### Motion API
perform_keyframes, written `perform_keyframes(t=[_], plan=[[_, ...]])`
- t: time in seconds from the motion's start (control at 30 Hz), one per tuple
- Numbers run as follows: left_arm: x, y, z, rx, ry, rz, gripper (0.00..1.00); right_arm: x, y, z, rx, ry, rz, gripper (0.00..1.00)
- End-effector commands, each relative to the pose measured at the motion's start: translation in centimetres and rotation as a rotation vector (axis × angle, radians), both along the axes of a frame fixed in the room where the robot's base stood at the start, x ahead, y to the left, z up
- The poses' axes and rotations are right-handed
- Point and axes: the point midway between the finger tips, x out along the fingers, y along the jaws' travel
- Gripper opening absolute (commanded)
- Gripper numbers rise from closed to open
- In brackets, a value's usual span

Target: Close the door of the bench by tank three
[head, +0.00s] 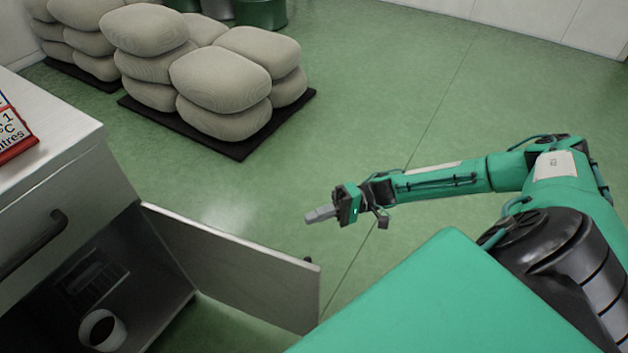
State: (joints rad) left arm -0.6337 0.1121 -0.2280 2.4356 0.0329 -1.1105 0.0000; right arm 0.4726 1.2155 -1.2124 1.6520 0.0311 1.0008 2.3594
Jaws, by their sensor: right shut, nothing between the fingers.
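The bench (95,150) stands at the left, with a pale top, a drawer front with a dark handle (35,245), and an open compartment below. Its door (240,262) stands wide open, swung out to the right across the floor. A small dark knob or handle shows at the door's far top edge. My right gripper (310,216) is shut and empty, above the floor beyond the door's free end, and looks apart from it. My left gripper is not in view. No tank three label shows.
Inside the compartment are a white cup-like container (103,330) and a dark rack (92,285). Stacked sacks (220,85) lie on dark mats (240,150) behind. The green floor between is clear.

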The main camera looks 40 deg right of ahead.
Motion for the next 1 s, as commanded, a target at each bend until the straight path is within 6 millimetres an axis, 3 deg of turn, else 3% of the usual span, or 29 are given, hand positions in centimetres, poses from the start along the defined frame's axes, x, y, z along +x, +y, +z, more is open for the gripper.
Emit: perform_keyframes(t=[0.3,0.4,0.63,1.0], plan=[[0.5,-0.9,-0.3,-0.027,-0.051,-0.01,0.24,1.5,6.9,0.0,0.003,-0.004,0.002,0.0],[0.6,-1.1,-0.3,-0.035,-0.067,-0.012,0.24,0.6,8.2,-0.1,0.002,0.0,0.001,0.0],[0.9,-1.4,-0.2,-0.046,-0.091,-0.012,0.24,-0.5,10.0,-0.1,0.0,-0.001,-0.002,0.0],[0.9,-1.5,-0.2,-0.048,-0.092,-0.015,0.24,-0.7,10.2,-0.1,0.0,-0.002,-0.002,0.0]])
